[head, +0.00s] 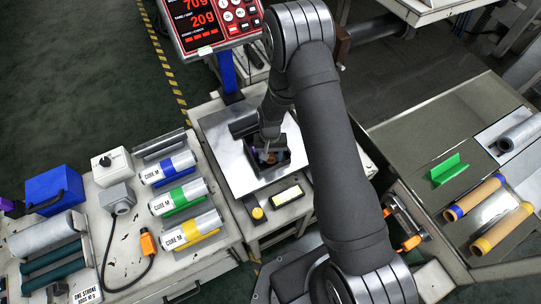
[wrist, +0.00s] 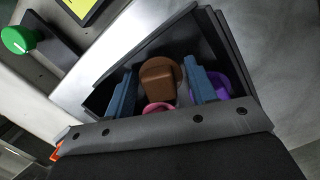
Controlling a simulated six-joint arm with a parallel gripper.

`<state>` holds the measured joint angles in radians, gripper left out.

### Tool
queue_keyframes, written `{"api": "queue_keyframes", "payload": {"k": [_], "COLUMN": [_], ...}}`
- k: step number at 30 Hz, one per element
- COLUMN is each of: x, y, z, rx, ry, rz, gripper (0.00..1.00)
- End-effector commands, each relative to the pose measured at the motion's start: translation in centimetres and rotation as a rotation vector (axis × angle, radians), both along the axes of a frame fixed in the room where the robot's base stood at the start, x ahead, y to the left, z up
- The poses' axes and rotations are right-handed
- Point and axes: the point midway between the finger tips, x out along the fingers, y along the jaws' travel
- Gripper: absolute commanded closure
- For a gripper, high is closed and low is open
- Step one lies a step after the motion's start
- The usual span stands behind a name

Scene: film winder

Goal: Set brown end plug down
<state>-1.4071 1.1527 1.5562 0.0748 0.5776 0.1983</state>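My gripper (head: 268,150) is lowered into the black tray (head: 287,165) on the scale in the head view. In the wrist view the tray (wrist: 185,28) also holds a pink plug (wrist: 157,107) just below the brown one and a purple plug (wrist: 222,86) beyond the right finger. The underside of the brown plug is hidden, so I cannot tell whether it touches the tray floor.
The tray stands on a metal scale plate (head: 220,140) below a red readout (head: 205,20) showing 70 and 20g. Blue, green and yellow labelled cores (head: 168,168) lie on the left bench. A green bracket (head: 449,170) and capped brown rolls (head: 478,195) lie on the right table.

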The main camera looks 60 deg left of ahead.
Motion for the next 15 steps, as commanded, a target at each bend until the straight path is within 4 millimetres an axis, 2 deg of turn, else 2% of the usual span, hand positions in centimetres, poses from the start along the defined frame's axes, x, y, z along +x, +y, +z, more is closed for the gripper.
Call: {"api": "queue_keyframes", "payload": {"k": [8,11,15], "x": [0.0,0.1,0.3], "y": [0.0,0.2,0.6], "z": [0.4,1.4,4.0], "rx": [0.001,0.003,0.005], "ry": [0.0,0.0,-0.001], "rz": [0.0,0.0,0.001], "gripper": [0.49,0.49,0.49]}}
